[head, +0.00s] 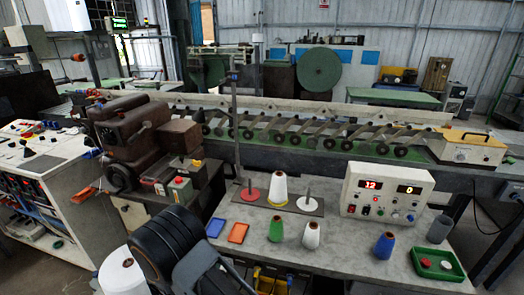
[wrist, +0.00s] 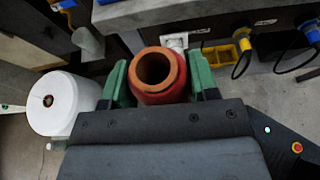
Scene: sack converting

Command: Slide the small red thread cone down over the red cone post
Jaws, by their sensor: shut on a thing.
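The small red thread cone (wrist: 160,92) shows in the wrist view, its tan open tube end facing the camera. My gripper (wrist: 161,75) is shut on it, with one green finger on each side. In the head view the cone and the fingers are hidden behind my dark arm at the bottom left. The red cone post (head: 249,183) stands upright and bare on a red disc, at the left of a dark base plate on the grey table. The held cone is apart from the post, off the table's front edge in the wrist view.
On the same plate, a large white cone (head: 279,189) covers the middle, and a bare post (head: 308,195) stands right. Green (head: 276,229), white (head: 311,235) and blue (head: 384,246) cones stand in front. A control box (head: 387,193) is to the right. A white roll (wrist: 62,104) stands below.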

